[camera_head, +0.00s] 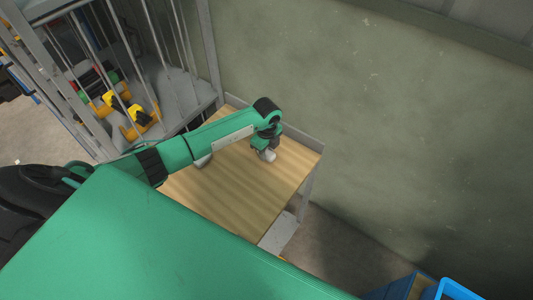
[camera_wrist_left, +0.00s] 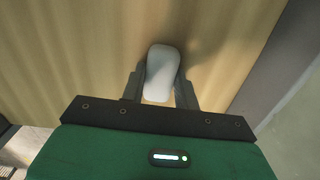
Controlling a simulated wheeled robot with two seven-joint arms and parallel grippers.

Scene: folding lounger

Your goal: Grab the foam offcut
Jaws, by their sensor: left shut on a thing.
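A white, rounded block that looks like the foam offcut (camera_wrist_left: 161,72) is between the fingers of my left gripper (camera_wrist_left: 160,92) in the left wrist view. The fingers press on its two sides, and its far end sticks out past them. In the head view my left gripper (camera_head: 265,150) points down at the far part of the wooden table, with the white block (camera_head: 268,156) at its tips. I cannot tell whether the block touches the table top. My right gripper is not in view.
The wooden table (camera_head: 235,190) is mostly bare. A pale object (camera_head: 203,161) lies on it, partly hidden by my left arm. A raised grey edge and a green wall (camera_head: 380,130) stand behind. A barred metal rack (camera_head: 150,60) is at the left, and a blue bin (camera_head: 458,290) at lower right.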

